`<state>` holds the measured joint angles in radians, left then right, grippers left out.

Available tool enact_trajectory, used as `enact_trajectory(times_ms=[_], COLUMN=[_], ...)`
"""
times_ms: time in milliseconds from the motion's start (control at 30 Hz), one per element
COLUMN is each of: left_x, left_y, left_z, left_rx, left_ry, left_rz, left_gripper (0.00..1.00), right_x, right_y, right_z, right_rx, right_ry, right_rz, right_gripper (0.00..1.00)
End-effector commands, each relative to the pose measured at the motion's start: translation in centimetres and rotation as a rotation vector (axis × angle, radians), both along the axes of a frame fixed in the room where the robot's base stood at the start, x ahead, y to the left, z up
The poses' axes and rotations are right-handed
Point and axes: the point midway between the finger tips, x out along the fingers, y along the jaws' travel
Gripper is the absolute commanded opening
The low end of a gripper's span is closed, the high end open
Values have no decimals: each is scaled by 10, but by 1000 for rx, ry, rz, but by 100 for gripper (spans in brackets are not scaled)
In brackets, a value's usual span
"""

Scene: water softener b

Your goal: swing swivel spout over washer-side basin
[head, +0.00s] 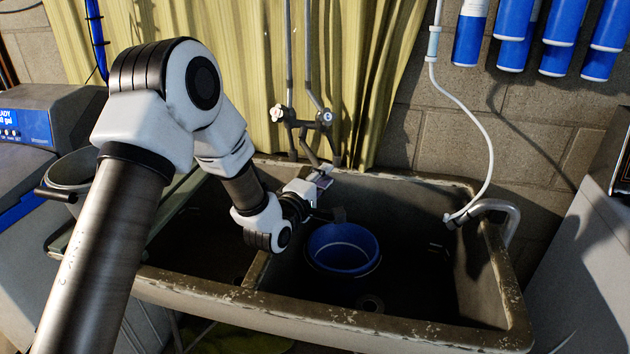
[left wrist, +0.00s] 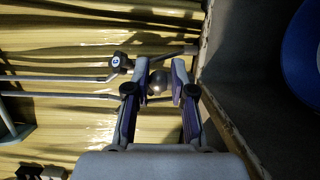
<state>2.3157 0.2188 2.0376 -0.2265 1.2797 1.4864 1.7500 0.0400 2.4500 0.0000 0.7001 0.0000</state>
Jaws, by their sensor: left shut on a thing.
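The swivel spout (head: 311,158) is a grey pipe hanging from the wall tap in front of the curtain. My left gripper (head: 320,181) is at its lower end, near the back rim of the double sink (head: 400,184). In the left wrist view, the gripper (left wrist: 163,75) has its fingers shut on the spout, with a dark rounded end (left wrist: 157,83) between them. The spout's end is near the back of the divider between the two basins; exactly which basin it is over I cannot tell. My right gripper is not in view.
A blue bucket (head: 343,247) stands in the right basin, just right of my wrist. A white hose (head: 489,150) hangs down to a hooked grey pipe (head: 497,207) at the right rim. A pale machine (head: 588,235) stands at the right. Blue bottles (head: 545,35) hang above.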

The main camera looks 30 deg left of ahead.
Motion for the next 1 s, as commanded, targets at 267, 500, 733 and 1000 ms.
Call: enact_trajectory(times_ms=[267, 500, 733, 1000], left_x=[1, 8, 21, 36], left_y=[-3, -7, -17, -28], left_z=[-1, -2, -1, -1], left_rx=[1, 3, 3, 3], left_ry=[3, 3, 1, 1], left_rz=[-3, -3, -3, -3], left_gripper=[3, 4, 4, 4], right_x=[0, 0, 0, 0], right_y=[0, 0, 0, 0], right_z=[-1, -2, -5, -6], right_rx=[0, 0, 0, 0], right_ry=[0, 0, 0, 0], right_rz=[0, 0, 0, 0], right_gripper=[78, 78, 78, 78])
